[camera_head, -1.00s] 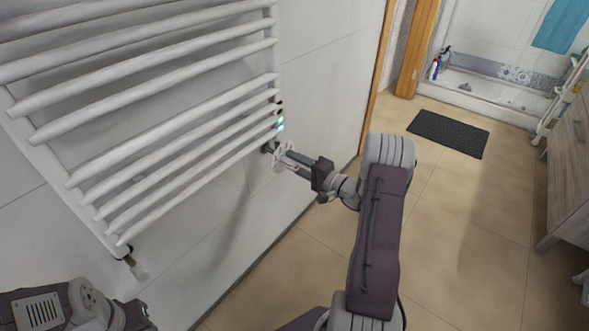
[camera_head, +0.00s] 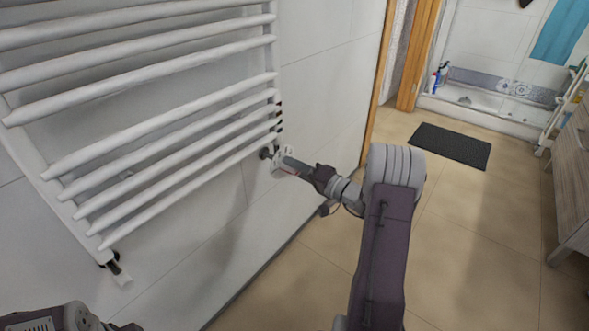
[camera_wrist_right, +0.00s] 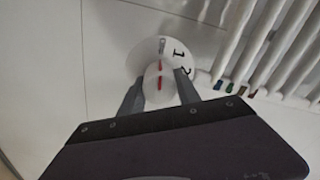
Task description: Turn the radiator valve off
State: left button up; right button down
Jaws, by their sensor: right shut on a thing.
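The radiator valve (camera_head: 281,160) is a small white part at the lower right corner of the white towel radiator. In the right wrist view it is a round white dial (camera_wrist_right: 185,36) with the numbers 1 and 2 and a white knob (camera_wrist_right: 153,78) in front. A red mark on the knob lies nearly in line with a red mark on the dial. My right gripper (camera_head: 290,163) reaches the valve from the right. Its fingers (camera_wrist_right: 157,88) are shut on the knob, one on each side. My left arm shows only at the bottom left corner; its fingers are out of view.
The radiator (camera_head: 150,130) fills the upper left, close to my right gripper. Small coloured tags (camera_wrist_right: 235,88) sit at its bar ends. A second white fitting (camera_head: 119,272) hangs at its lower left. Tiled floor (camera_head: 465,230) is clear to the right, with a dark mat (camera_head: 449,146) farther back.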

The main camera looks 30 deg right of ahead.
jog(key=c, duration=0.9)
grip_release()
jog(key=shift+o, duration=0.2)
jog(key=shift+s+d, duration=0.15)
jog(key=shift+s, duration=0.15)
jog(key=p+v, duration=0.3)
jog(key=v, duration=0.5)
jog(key=shift+s, duration=0.25)
